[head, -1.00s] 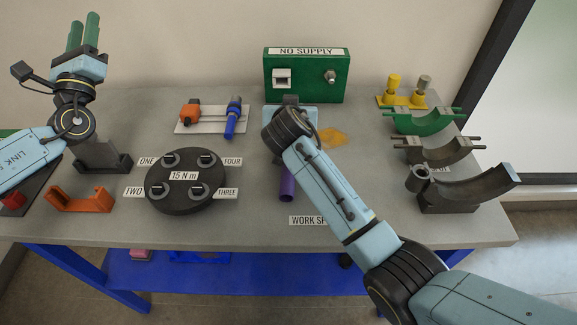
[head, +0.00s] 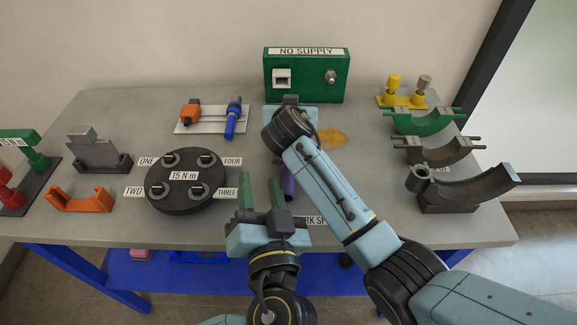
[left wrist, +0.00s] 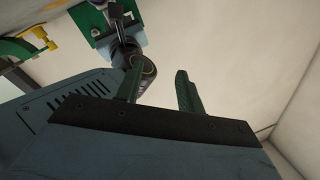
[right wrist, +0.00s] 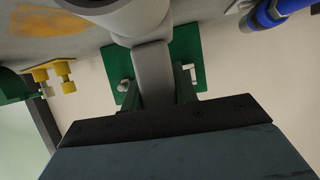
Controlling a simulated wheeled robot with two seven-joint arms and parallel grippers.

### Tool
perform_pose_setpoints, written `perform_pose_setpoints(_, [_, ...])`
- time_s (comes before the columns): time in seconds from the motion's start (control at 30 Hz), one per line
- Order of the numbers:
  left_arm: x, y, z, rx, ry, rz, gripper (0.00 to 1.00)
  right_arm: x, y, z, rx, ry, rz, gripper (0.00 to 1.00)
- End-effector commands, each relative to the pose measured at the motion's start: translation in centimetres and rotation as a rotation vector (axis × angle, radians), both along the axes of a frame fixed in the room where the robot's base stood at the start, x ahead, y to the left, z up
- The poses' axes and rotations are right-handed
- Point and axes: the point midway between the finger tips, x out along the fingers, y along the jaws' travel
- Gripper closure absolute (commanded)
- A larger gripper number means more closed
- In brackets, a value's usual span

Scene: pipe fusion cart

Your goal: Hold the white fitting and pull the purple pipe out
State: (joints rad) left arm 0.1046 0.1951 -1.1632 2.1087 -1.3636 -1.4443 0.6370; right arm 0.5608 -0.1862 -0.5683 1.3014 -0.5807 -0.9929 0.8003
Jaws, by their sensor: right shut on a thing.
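The purple pipe (head: 288,184) shows below my right wrist in the head view; only a short part of it is visible. The white fitting (right wrist: 154,70) shows in the right wrist view as a pale tube with a block-like stub. My right gripper (right wrist: 160,80) is shut on that stub. In the head view my right arm hides the fitting. My left gripper (head: 260,190) is open and empty, with its green fingers just left of the purple pipe. The gap between its fingers also shows in the left wrist view (left wrist: 160,85). I cannot tell whether it touches the pipe.
A black round stand (head: 187,200) is left of my left gripper. A green NO SUPPLY box (head: 306,85) stands at the back. An orange bracket (head: 80,202) is at left. Green (head: 425,122) and dark curved holders (head: 465,195) are at right. My right arm crosses the front.

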Motion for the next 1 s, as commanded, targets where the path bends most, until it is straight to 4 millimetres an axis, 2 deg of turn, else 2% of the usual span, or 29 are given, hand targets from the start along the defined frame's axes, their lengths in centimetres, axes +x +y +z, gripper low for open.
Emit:
perform_pose_setpoints(0.03, [-0.6,-1.2,-1.6,-0.058,0.083,-0.012,0.62,-0.2,-0.2,-0.9,-0.005,0.019,-0.005,1.0])
perform_pose_setpoints(0.1, [-1.0,-2.5,-3.6,-0.11,0.183,-0.032,0.62,-0.2,-0.2,-0.9,-0.005,0.019,-0.005,1.0])
perform_pose_setpoints(0.2, [-1.3,-3.9,-5.8,-0.154,0.284,-0.057,0.62,-0.2,-0.2,-0.9,-0.005,0.019,-0.005,1.0])
perform_pose_setpoints(0.3, [-1.6,-4.7,-7.1,-0.18,0.342,-0.075,0.62,-0.2,-0.2,-0.9,-0.005,0.019,-0.005,1.0])
perform_pose_setpoints(0.47, [-1.2,-5.1,-8.0,-0.19,0.371,-0.085,0.62,-0.2,-0.2,-0.9,-0.005,0.019,-0.005,1.0])
perform_pose_setpoints(1.0, [4.8,-4.4,-10.2,-0.188,0.367,-0.084,0.62,-0.2,-0.2,-0.9,-0.005,0.019,-0.005,1.0])
